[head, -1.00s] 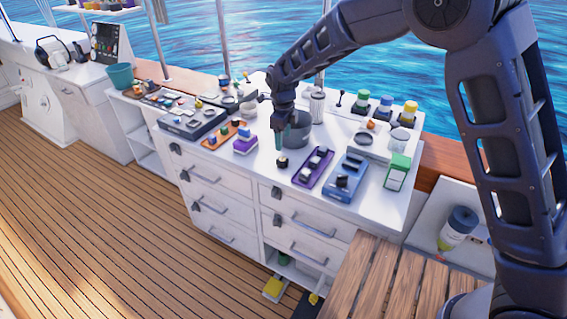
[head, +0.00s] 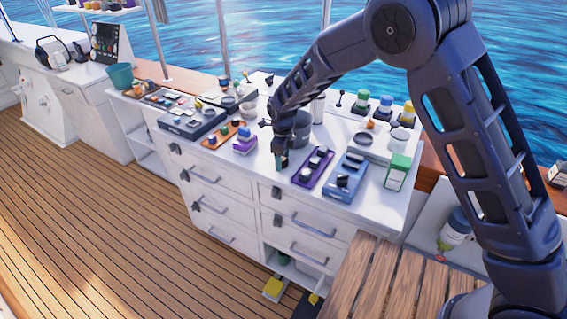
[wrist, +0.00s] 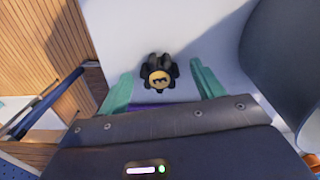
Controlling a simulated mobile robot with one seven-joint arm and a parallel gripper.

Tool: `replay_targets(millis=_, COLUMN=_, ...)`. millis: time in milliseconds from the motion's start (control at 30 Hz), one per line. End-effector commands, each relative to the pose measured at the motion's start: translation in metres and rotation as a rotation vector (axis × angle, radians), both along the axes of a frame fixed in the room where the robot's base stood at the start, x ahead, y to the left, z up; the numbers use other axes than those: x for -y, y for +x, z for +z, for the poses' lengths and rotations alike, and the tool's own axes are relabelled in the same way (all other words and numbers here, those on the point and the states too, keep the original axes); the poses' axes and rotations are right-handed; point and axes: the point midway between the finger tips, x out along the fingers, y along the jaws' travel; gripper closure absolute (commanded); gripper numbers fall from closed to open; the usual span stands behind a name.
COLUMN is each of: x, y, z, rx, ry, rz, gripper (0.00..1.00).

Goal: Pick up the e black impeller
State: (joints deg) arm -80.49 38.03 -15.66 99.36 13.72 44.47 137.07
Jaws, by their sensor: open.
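The black impeller (wrist: 158,72) sits on the white counter top (wrist: 200,25), seen from above in the wrist view. It has dark lobes around a yellowish centre with a dark mark. My gripper (wrist: 163,82) is open, with one green finger to each side of the impeller. The fingertips look close to it, and a gap shows on both sides. In the head view my gripper (head: 279,160) points down at the front part of the counter and mostly hides the impeller.
A purple tray (head: 312,168) and a blue box (head: 343,180) stand to the right. A purple block (head: 244,146) and an orange tray (head: 222,140) lie to the left. A grey pot (head: 301,130) stands just behind my gripper. The counter's front edge is close.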

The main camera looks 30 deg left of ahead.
Motion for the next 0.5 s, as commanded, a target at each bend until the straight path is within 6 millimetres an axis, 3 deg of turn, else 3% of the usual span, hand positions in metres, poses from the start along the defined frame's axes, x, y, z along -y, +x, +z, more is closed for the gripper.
replay_targets(millis=133, x=-0.0001, y=-0.0001, z=0.0005, rx=0.000, ry=0.000, rz=0.000, gripper=0.37)
replay_targets(millis=367, x=-0.0001, y=-0.0002, z=0.0007, rx=0.000, ry=0.000, rz=0.001, gripper=0.81)
replay_targets(millis=500, x=-0.0001, y=-0.0001, z=0.0008, rx=0.000, ry=0.000, rz=0.001, gripper=0.82)
